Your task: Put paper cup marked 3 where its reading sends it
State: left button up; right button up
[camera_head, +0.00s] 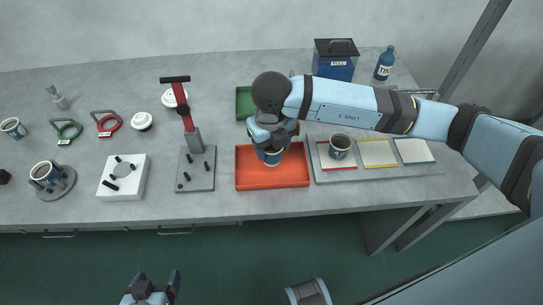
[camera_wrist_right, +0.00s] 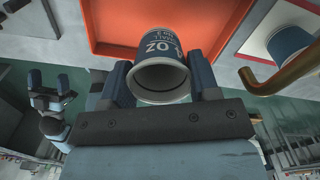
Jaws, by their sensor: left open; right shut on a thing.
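My right gripper (camera_head: 270,137) is shut on a blue paper cup (camera_head: 270,156) with a white band, held over the red-orange tray (camera_head: 242,180). The tray also shows in the right wrist view (camera_wrist_right: 110,35). Whether the cup touches the tray floor is unclear. My left gripper (camera_head: 152,287) is open and empty, low in front of the table.
A green tray (camera_head: 243,104) lies behind, partly hidden by my right arm. Another cup (camera_head: 340,147) stands on the red-edged pad, beside yellow (camera_head: 376,153) and blue (camera_head: 413,150) ones. A tall red-handled press (camera_head: 185,112) stands left of the tray. A blue bin (camera_head: 335,62) stands behind.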

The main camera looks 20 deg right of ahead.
aim_at(272, 157)
jog(key=shift+f, duration=2.5)
jog(key=o, duration=0.9)
notch_tip(272, 157, up, 12)
jog(key=shift+r, duration=0.15)
